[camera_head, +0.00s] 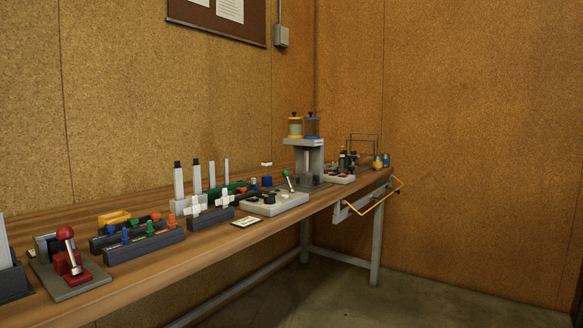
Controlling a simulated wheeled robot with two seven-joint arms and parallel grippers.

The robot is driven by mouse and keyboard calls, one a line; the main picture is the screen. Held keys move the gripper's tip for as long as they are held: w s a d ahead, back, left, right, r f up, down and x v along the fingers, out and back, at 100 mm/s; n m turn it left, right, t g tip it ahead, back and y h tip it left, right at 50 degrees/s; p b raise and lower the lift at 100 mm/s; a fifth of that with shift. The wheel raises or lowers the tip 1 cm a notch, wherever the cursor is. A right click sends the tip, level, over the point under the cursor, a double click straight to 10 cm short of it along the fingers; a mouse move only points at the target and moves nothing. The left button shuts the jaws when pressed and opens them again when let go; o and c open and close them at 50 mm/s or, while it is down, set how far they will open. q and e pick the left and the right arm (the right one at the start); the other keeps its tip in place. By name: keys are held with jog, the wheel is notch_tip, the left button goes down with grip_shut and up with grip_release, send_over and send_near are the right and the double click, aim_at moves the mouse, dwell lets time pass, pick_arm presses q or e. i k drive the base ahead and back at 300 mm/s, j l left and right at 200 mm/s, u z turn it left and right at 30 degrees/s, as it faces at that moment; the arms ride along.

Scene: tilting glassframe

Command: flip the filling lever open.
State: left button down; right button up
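Two levers show on the bench, and I cannot tell by label which is the filling lever. One has a red ball knob (65,233) on a metal stem, standing nearly upright on a red and grey base (72,283) at the near left. Farther back, a grey stand (310,160) carries an orange-and-clear canister (295,127) and a blue one (312,127). Neither of my grippers is in view.
The long wooden bench (205,250) runs along the wall. Dark blocks with coloured knobs (145,246) and white upright posts (197,178) crowd it. A yellow frame (375,196) juts out past the bench's front edge at the far end. The floor (330,290) in front is clear.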

aim_at(285, 173)
jog(key=i+l, duration=0.25)
jog(key=i+l+u, duration=0.1)
jog(key=i+l, duration=0.2)
jog(key=l, duration=0.2)
jog(key=i+l, duration=0.5)
jog(key=l, duration=0.25)
jog(key=i+l+u, duration=0.1)
jog(key=i+l, duration=0.15)
jog(key=l, duration=0.15)
jog(key=i+l, duration=0.25)
jog(key=l, duration=0.15)
